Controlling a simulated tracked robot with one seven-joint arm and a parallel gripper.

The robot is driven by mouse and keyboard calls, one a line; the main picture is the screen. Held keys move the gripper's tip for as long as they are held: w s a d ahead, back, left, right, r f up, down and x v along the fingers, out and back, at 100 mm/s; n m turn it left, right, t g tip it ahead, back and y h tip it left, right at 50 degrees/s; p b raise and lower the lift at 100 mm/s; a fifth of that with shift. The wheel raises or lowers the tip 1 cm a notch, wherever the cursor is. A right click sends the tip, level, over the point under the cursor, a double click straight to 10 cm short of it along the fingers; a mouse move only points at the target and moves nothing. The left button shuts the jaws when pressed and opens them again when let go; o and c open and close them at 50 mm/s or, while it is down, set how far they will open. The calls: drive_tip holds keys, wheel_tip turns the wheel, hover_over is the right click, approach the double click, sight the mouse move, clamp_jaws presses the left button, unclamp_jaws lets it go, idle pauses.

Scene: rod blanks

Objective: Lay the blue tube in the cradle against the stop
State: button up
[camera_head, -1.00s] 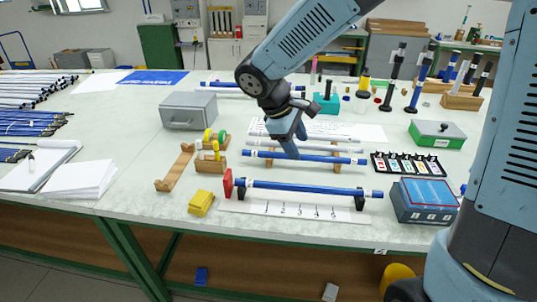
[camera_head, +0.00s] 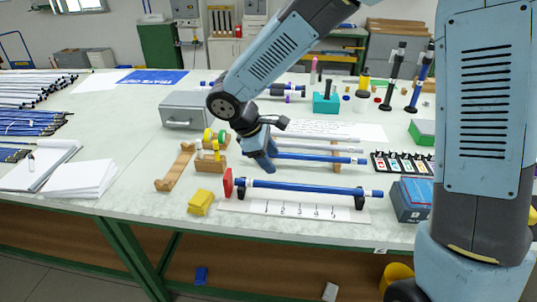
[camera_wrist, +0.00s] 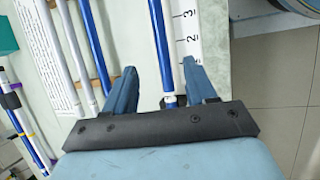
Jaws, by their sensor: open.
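A blue tube (camera_head: 310,188) with white end bands lies across the two black supports of the cradle (camera_head: 360,201), over a white numbered strip. The red stop (camera_head: 228,183) stands at the cradle's left end. I cannot tell whether the tube's left end touches it. My gripper (camera_head: 262,163) is open and empty, near the cradle's left part, apparently above the tube. In the wrist view, the blue tube (camera_wrist: 160,40) runs between the two spread fingers (camera_wrist: 161,86), its white-banded end near the gripper body. The stop is hidden there.
Another blue tube (camera_head: 320,158) and a pale tube (camera_head: 318,148) lie on a wooden rack just behind the cradle. A yellow block (camera_head: 201,202) sits left of the stop. A wooden holder (camera_head: 175,168) and a blue-grey box (camera_head: 411,200) flank the area.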

sight(287, 184)
drive_tip(key=x, duration=1.2)
drive_tip(key=shift+d+f, duration=0.15)
drive_tip(key=shift+f, duration=0.2)
drive_tip(key=shift+c, duration=0.4)
clamp_jaws()
